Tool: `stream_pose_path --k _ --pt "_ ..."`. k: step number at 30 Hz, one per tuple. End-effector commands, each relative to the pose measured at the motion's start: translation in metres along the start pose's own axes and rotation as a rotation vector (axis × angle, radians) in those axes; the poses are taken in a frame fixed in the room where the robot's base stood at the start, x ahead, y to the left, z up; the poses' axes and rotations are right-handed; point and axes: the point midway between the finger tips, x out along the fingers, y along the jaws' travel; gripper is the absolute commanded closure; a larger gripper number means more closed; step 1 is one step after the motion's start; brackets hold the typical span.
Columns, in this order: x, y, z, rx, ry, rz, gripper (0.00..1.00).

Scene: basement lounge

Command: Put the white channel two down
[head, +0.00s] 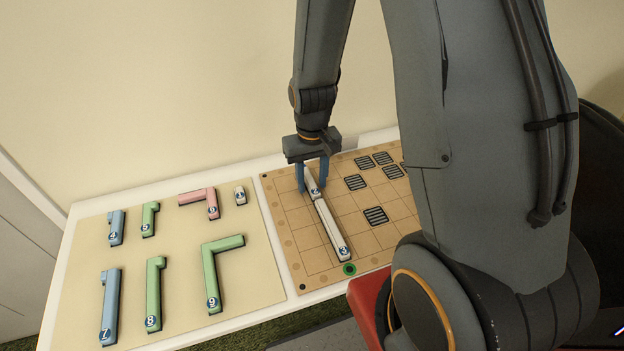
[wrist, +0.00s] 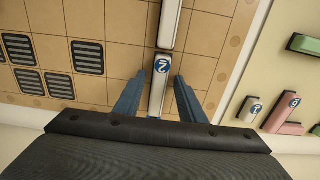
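The short white channel two (head: 311,185) is on the tan gridded board (head: 291,234), in line with the longer white channel three (head: 333,231), their ends close together. In the wrist view channel two (wrist: 160,75) shows its blue number disc, and its lower part runs between my fingers. My gripper (head: 312,178) points down over the board's far-left part, with one blue finger on each side of channel two. In the wrist view my gripper (wrist: 160,80) is open, with narrow gaps between its fingertips and the channel. Whether channel two lies fully flat is hard to tell.
Left of the board, a cream mat (head: 176,267) holds blue, green and pink channels and the small white channel one (head: 240,195). Dark grate squares (head: 376,216) mark cells to the right. A green ring (head: 349,269) is at the near edge, just below channel three.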

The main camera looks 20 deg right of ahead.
Motion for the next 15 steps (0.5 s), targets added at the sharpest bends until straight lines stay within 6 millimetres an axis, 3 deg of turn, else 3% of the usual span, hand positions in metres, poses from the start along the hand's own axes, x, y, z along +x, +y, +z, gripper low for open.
stream_pose_path --k 8,15 --pt "-0.009 0.000 -0.001 0.000 0.001 0.000 0.63" --pt "-0.045 0.000 -0.002 0.000 0.005 0.000 0.63"
